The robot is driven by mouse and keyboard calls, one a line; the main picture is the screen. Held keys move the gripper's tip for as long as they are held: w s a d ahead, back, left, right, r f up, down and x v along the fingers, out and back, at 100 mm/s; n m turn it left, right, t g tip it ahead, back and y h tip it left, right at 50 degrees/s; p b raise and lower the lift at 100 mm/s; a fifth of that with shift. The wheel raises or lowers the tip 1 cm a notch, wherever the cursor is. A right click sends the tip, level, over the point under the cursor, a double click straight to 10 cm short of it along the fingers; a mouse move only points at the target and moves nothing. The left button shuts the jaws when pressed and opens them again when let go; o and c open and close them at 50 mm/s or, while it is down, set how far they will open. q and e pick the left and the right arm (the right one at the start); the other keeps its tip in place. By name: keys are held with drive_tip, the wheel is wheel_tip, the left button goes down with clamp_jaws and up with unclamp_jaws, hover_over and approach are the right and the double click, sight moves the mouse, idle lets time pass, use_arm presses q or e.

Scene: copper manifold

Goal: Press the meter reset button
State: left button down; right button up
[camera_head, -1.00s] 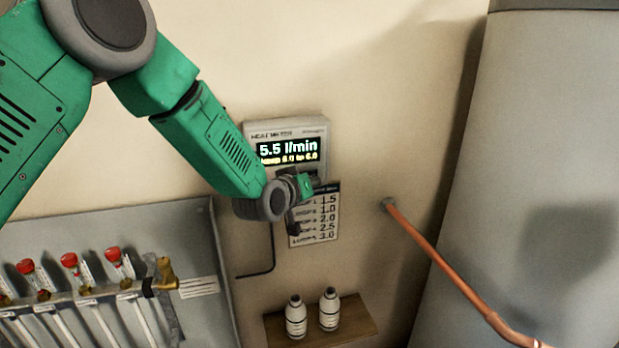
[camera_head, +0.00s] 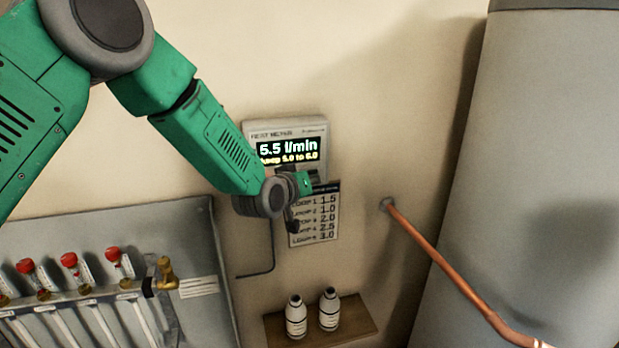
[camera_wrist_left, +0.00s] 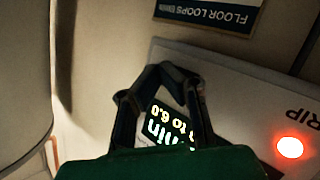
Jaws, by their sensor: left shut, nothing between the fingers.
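The meter (camera_head: 287,127) is a pale box on the wall, with a lit display (camera_head: 288,149) reading 5.5 l/min above a yellow line. My left gripper (camera_head: 296,205) is in front of the meter's lower part and covers it in the head view. In the left wrist view my left gripper (camera_wrist_left: 170,72) is shut and empty, with its fingers across part of the display (camera_wrist_left: 165,125). A glowing red round light or button (camera_wrist_left: 290,147) is to the right, near lettering ending in "RIP". I cannot make out a reset button. My right gripper is not in view.
A floor loops chart (camera_head: 315,215) hangs just below the meter. Two white bottles (camera_head: 329,310) stand on a small wooden shelf (camera_head: 357,322). A manifold with red caps (camera_head: 69,260) is at lower left. A copper pipe (camera_head: 440,262) and grey tank (camera_head: 550,150) are at right.

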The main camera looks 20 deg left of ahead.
use_arm(q)
drive_tip(key=shift+w+a, duration=0.2)
drive_tip(key=shift+w, duration=0.1)
idle(0.7)
idle(0.3)
drive_tip(key=shift+s+d, duration=0.45)
drive_tip(key=shift+s, duration=0.2)
drive_tip(key=s+d, duration=0.1)
drive_tip(key=s, duration=0.1)
drive_tip(key=s+d, duration=0.2)
drive_tip(key=shift+s, duration=0.1)
drive_tip(key=shift+a+f, duration=0.1)
idle(0.8)
